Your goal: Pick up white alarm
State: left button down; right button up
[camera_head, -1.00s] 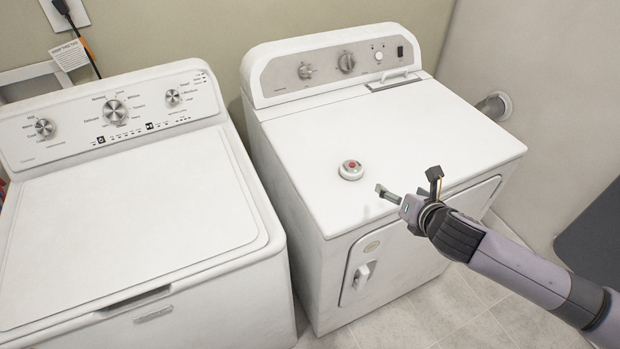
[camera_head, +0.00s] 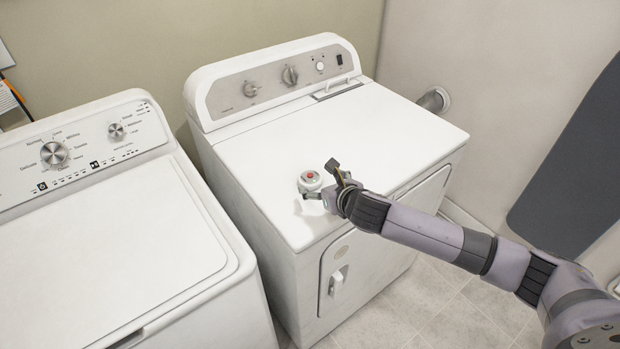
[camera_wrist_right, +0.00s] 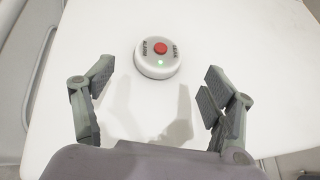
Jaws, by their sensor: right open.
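The white alarm (camera_head: 309,181) is a small round device with a red button. It sits on top of the right-hand white machine (camera_head: 262,157), near its front edge. My right gripper (camera_head: 322,180) is just in front of the alarm. In the wrist view its open fingers (camera_wrist_right: 158,92) stand apart, with the alarm ahead of the gap and a little beyond the tips. Nothing is between the fingers. My left gripper is not in view.
A second white machine (camera_head: 110,255) with a control panel stands at the left, with a narrow gap between the two. A pipe (camera_head: 434,99) comes out of the wall at the back right. A dark grey panel (camera_head: 570,160) is at the right. The machine top behind the alarm is clear.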

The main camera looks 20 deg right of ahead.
aim_at(311, 176)
jog(key=shift+r+p+x, duration=0.15)
jog(key=shift+p+x, duration=0.2)
jog(key=shift+x, duration=1.15)
jog(key=shift+r+p+x, duration=0.15)
jog(key=shift+p+x, duration=0.15)
jog(key=shift+x, duration=1.2)
jog(key=shift+w, duration=0.15)
jog(key=shift+c, duration=0.5)
jog(key=c, duration=1.2)
jog(key=shift+r, duration=0.1)
notch_tip(311, 176, up, 20)
jog(key=shift+f+b, duration=0.1)
jog(key=shift+b, duration=0.6)
